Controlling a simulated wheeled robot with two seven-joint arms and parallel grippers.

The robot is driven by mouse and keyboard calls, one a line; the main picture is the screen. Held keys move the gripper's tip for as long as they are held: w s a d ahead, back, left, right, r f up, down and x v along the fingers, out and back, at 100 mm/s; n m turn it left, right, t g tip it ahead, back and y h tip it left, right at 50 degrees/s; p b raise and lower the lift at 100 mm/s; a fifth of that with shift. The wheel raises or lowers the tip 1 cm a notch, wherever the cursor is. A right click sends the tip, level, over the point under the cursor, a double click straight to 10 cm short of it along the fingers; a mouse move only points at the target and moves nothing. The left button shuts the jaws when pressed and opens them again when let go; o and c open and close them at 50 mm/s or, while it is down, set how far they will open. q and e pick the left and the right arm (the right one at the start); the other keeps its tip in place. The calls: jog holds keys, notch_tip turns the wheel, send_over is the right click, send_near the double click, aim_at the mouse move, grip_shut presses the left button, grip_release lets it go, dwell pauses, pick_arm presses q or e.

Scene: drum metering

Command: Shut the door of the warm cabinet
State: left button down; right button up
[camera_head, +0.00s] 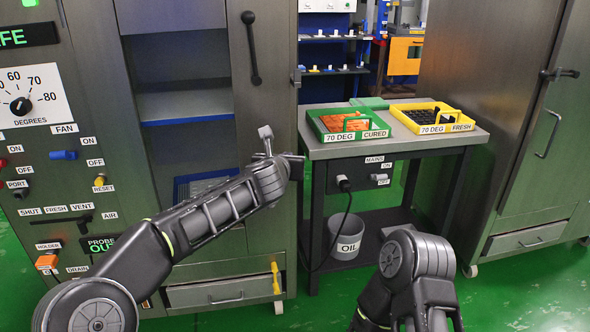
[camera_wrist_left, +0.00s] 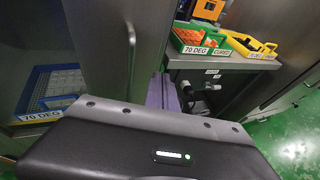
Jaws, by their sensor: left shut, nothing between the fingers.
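The warm cabinet (camera_head: 190,22) stands at the left, with its control panel on its left side. Its grey door (camera_head: 270,100) is open and shows at an angle on the right of the opening, with a black handle (camera_head: 250,45) high on it. In the left wrist view the door (camera_wrist_left: 100,45) also stands beside the opening. My left gripper (camera_head: 279,144) is shut and empty, in front of the door's lower right part in the head view. I cannot tell whether it touches the door. My right arm shows at the bottom, but its gripper is out of view.
A blue tray (camera_wrist_left: 33,97) lies inside the cabinet, under a shelf (camera_head: 185,105). A table (camera_head: 345,150) to the right bears a green tray (camera_head: 318,127) and a yellow tray (camera_head: 468,122). Another cabinet (camera_head: 480,80) stands at far right.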

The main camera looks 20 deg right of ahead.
pick_arm(q)
jog(key=s+r, duration=0.2)
jog(key=s, duration=0.5)
jog(key=shift+s+a+r+b, duration=0.25)
jog(key=shift+b, duration=0.15)
